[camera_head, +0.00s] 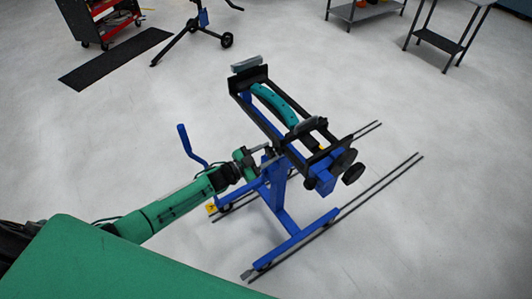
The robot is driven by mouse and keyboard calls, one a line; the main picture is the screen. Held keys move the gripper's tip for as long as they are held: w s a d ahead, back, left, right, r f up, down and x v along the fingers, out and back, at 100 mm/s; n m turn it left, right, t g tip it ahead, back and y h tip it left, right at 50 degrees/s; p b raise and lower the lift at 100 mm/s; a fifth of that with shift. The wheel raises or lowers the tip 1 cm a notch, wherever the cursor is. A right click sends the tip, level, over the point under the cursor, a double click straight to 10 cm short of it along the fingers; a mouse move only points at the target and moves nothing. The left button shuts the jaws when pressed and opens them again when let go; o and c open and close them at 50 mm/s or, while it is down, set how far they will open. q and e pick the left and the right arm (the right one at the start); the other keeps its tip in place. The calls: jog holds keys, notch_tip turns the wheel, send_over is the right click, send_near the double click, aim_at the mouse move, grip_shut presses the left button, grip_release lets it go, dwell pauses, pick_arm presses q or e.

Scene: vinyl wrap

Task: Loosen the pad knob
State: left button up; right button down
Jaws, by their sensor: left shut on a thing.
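A blue stand (277,195) carries a black tilted frame (262,117) with a curved teal part (275,103) lying in it. My left gripper (268,154) reaches in from the left and is shut at the side of the stand, just under the frame. What it grips is small and mostly hidden by the fingers; it appears to be the pad knob. Black round knobs or wheels (352,174) show at the frame's near right end. My right gripper is not in view.
A blue handle (187,143) rises left of the stand, close to my left forearm. Dark floor rails (389,182) run beside and under the stand's base. A red cart (88,22), a black mat (115,59) and grey tables (440,42) stand farther back.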

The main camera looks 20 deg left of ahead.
pick_arm(q)
jog(key=shift+f+n, duration=0.1)
jog(key=shift+n, duration=2.1)
jog(key=o, duration=1)
jog(key=b+v, duration=0.3)
jog(key=v, duration=1.1)
jog(key=shift+w, duration=0.1)
